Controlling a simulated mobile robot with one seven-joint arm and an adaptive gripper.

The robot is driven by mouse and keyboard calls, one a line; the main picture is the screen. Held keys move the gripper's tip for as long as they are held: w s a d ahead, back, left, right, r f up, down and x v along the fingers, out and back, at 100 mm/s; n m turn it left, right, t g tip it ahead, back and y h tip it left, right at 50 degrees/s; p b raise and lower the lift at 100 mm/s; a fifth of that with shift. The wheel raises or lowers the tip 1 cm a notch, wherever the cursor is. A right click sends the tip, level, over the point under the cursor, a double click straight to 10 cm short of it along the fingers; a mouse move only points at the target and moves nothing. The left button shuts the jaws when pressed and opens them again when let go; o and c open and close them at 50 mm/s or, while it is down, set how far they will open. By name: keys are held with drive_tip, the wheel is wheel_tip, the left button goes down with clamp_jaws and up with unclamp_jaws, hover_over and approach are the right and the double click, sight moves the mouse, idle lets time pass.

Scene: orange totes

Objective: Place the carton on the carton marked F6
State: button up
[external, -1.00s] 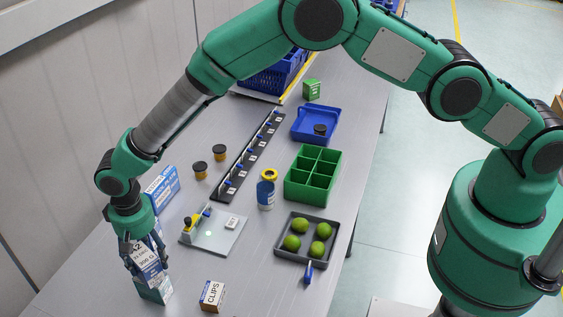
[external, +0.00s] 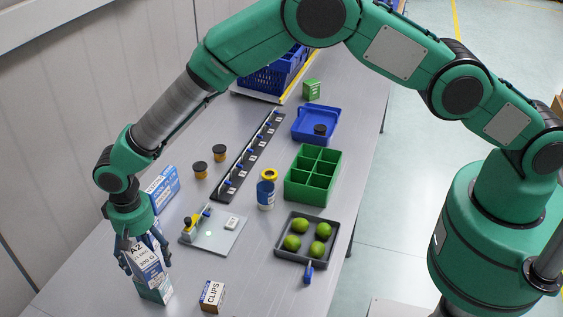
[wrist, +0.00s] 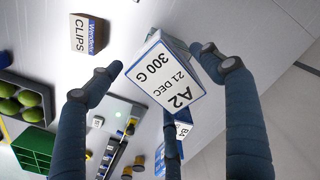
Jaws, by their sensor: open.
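The carton labelled A2, 21 DEC, 300 G (external: 148,262) stands on a lower teal-and-white carton (external: 156,293) at the table's near left. Its label also shows in the wrist view (wrist: 168,78). The lower carton's F6 mark is not readable here. My gripper (external: 146,258) is open around the A2 carton. In the wrist view my gripper (wrist: 158,62) has its fingers spread, with gaps between the fingertips and the carton.
A blue-and-white carton (external: 162,185) stands just behind. A CLIPS carton (external: 212,296) lies to the right. A fixture plate (external: 214,239), a grey tray of limes (external: 277,251) and a green divided bin (external: 290,186) stand farther right.

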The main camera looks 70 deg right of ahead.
wheel_tip(320, 180, up, 11)
drive_tip(key=shift+r+b, duration=0.1)
drive_tip(key=shift+b, duration=0.85)
idle(0.4)
drive_tip(key=s+d+r+n+t, duration=0.1)
drive_tip(key=s+d+r, duration=0.5)
drive_tip(key=r, duration=0.4)
drive_tip(key=s+d+r+t, duration=0.1)
drive_tip(key=s+d+r, duration=0.5)
drive_tip(key=r, duration=0.5)
drive_tip(key=s+d+r+n+t, duration=0.1)
drive_tip(key=s+d+r, duration=0.55)
drive_tip(key=r, duration=0.35)
drive_tip(key=s+d+r+n+t, duration=0.1)
drive_tip(key=s+d+r, duration=0.25)
drive_tip(key=s, duration=0.45)
drive_tip(key=s+d+r, duration=0.3)
drive_tip(key=s+d, duration=0.2)
drive_tip(key=s, duration=0.2)
drive_tip(key=s+d+f, duration=0.1)
drive_tip(key=s+d, duration=0.1)
drive_tip(key=s, duration=0.7)
drive_tip(key=s+d+f+n+t, duration=0.1)
drive_tip(key=s+d, duration=0.2)
drive_tip(key=s, duration=0.7)
drive_tip(key=shift+f+t, duration=0.3)
drive_tip(key=shift+f, duration=0.1)
